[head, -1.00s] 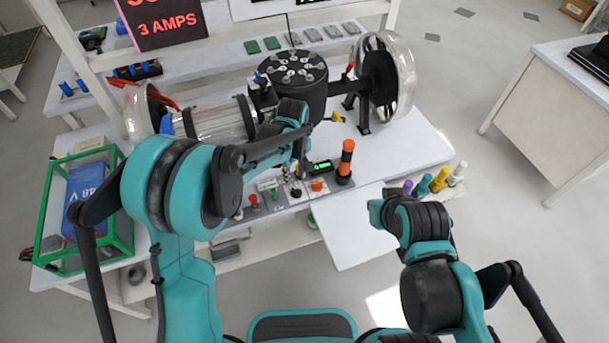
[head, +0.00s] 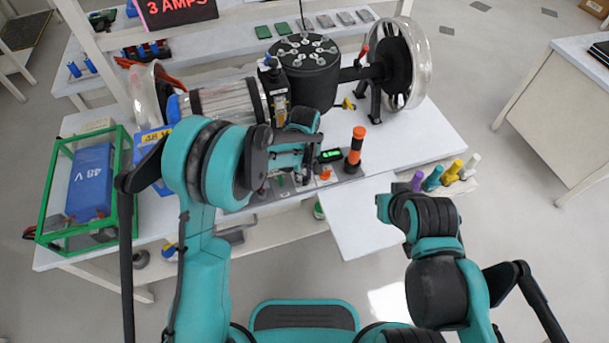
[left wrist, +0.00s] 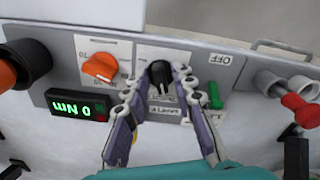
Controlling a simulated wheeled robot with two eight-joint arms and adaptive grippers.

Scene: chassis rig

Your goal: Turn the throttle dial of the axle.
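A black knob (left wrist: 159,74), which looks like the throttle dial, sits on a white label on the grey control panel (left wrist: 55,55) in the left wrist view. My left gripper (left wrist: 161,78) is open around it, one finger on each side, with slim gaps; contact is hard to tell. In the head view the left wrist (head: 300,120) hangs over the panel and hides the knob. The axle's black drum (head: 303,78) and its right wheel (head: 402,62) stand behind. My right wrist (head: 420,212) is at the right front; its fingers are hidden.
Beside the black knob are an orange knob (left wrist: 100,66), a green switch (left wrist: 214,96), a red knob (left wrist: 302,110) and a green "0 Nm" display (left wrist: 80,106). Colored cylinders (head: 451,172) stand at the table edge.

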